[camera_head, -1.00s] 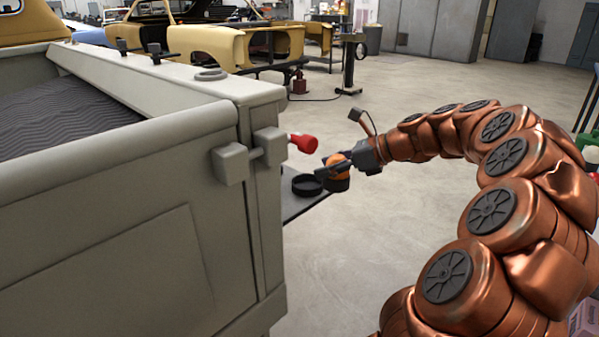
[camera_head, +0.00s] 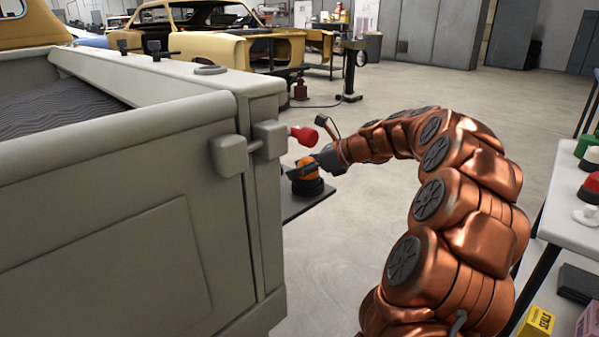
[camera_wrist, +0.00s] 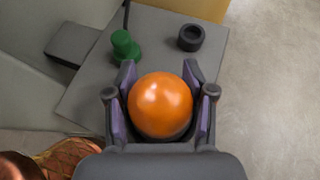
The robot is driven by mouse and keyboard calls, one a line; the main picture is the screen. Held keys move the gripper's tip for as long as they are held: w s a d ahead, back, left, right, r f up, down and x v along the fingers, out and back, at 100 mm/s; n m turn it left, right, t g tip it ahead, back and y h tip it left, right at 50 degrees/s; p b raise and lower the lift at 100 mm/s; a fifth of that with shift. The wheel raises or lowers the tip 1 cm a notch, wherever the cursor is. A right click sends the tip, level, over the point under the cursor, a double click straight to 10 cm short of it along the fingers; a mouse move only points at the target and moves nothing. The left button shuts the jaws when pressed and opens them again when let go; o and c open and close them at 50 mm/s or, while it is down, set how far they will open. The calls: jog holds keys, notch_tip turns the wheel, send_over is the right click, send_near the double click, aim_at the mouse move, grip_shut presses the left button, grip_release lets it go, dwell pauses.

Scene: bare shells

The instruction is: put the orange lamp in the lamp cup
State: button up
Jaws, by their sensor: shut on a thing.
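The orange lamp (camera_head: 304,168) is a round ball. My gripper (camera_head: 303,171) is shut on it. In the wrist view the lamp (camera_wrist: 160,105) sits between the two fingers of my gripper (camera_wrist: 161,100). The lamp cup (camera_head: 308,188) is black and round and stands on a dark grey shelf by the truck's rear corner. In the head view the lamp is directly above the cup. I cannot tell whether it touches or sits inside it. In the wrist view the lamp hides what is under it.
The grey shelf (camera_wrist: 88,100) also bears a green knobbed piece (camera_wrist: 125,46) and a small black ring (camera_wrist: 190,37). The truck's grey tailgate (camera_head: 130,250) stands at left. A white table (camera_head: 570,225) is at right.

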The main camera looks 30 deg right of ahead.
dwell(0.3)
jog(key=o, duration=1.3)
jog(key=shift+f, duration=0.1)
jog(key=p+v, duration=0.2)
jog(key=v, duration=1)
jog(key=shift+s+p, duration=0.1)
jog(key=shift+p, duration=0.25)
